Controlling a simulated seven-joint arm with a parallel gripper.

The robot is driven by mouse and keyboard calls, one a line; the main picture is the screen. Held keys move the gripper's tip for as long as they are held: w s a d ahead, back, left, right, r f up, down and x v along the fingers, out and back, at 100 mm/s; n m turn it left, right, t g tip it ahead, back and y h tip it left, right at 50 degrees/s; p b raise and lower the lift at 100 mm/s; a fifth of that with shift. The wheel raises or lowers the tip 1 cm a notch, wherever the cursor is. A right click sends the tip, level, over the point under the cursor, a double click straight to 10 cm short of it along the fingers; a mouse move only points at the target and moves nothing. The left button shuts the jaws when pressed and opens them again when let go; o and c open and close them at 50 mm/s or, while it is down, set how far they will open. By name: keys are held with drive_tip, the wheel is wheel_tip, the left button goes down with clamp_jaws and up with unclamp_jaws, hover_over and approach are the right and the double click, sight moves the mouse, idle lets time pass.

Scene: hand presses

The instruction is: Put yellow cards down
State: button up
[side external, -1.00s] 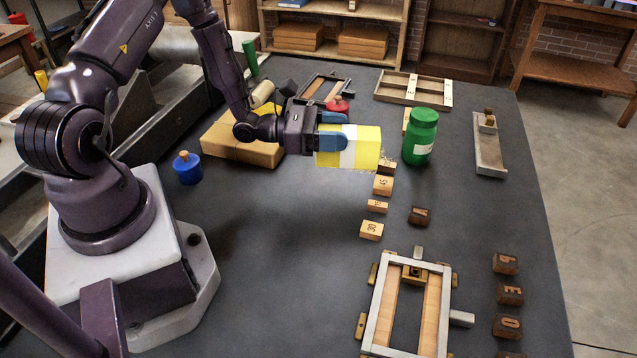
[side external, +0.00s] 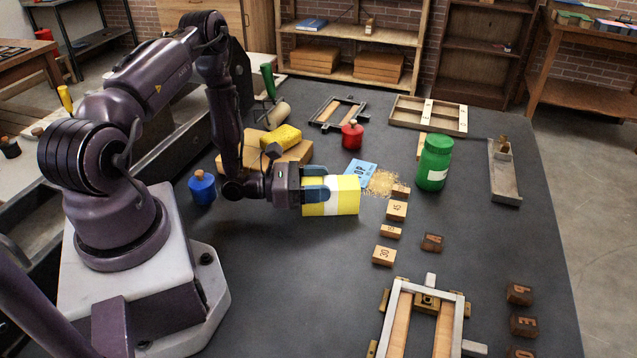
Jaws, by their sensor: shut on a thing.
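The yellow cards (side external: 346,199) form a block with a white band around the middle. My gripper (side external: 318,188) is shut on the block, with its blue fingers on the left part of it. The block is held level, low over the dark table (side external: 270,270); I cannot tell whether its underside touches the surface. A light blue card with dark lettering (side external: 361,172) lies just behind the block, beside a patch of tan grains (side external: 383,182).
Small numbered wooden blocks (side external: 384,255) stand to the right, with a green jar (side external: 434,163) beyond.

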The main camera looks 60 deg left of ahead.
drive_tip(key=o, duration=1.1)
drive_tip(key=shift+f, duration=0.1)
